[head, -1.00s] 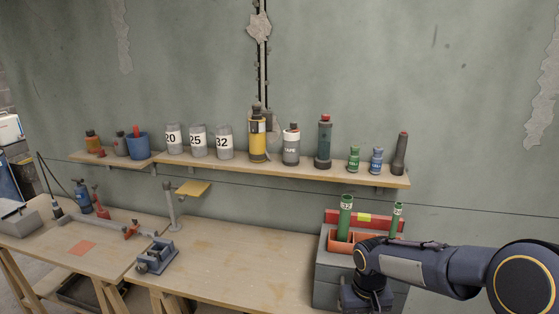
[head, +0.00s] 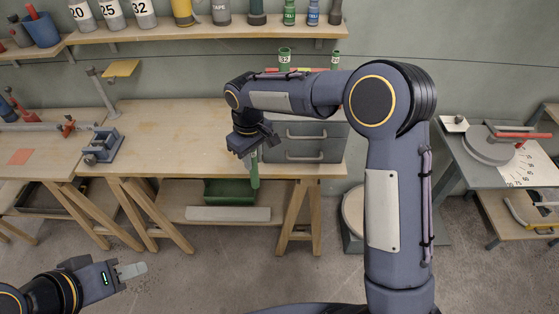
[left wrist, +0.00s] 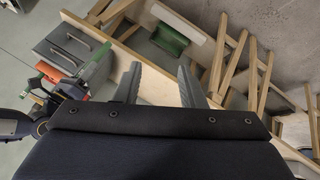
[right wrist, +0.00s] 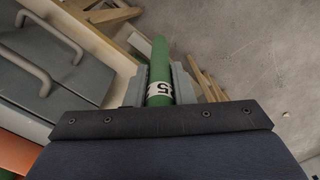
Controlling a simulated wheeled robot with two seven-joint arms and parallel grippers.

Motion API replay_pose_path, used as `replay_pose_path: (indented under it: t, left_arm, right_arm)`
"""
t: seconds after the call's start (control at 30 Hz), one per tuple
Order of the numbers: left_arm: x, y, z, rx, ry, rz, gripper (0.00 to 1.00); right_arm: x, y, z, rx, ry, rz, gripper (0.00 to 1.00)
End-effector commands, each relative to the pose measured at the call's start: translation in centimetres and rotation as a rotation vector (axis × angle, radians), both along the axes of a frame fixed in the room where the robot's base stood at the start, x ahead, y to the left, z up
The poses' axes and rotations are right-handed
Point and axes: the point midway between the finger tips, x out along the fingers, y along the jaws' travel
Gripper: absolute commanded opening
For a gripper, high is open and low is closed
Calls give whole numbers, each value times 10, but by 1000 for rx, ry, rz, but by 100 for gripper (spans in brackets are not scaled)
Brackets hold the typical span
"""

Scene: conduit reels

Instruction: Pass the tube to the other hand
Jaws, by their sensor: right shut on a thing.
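My left gripper (head: 132,270) is low at the left of the head view, well apart from the tube. In the left wrist view my left gripper (left wrist: 158,85) is open and empty, its fingers spread.
The grey drawer unit (head: 305,142) stands on the wooden bench (head: 190,140), with other green tubes (head: 284,55) behind my right arm. A green bin (head: 229,191) lies on the lower shelf. A side table (head: 490,180) stands at the right. The floor before the bench is clear.

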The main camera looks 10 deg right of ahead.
Motion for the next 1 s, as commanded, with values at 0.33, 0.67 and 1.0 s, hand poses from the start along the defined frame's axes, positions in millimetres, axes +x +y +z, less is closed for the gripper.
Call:
replay_pose_path:
  t: [0.33,0.67,1.0]
  left_arm:
    - [10,0,-2,16,-14,-12,48]
    - [105,-17,-21,159,-217,-160,48]
    - [188,-93,-55,216,-528,-398,48]
  right_arm:
    - [7,30,9,-1,0,124,0]
    - [7,30,9,-1,0,123,0]
    - [7,30,9,0,0,122,0]
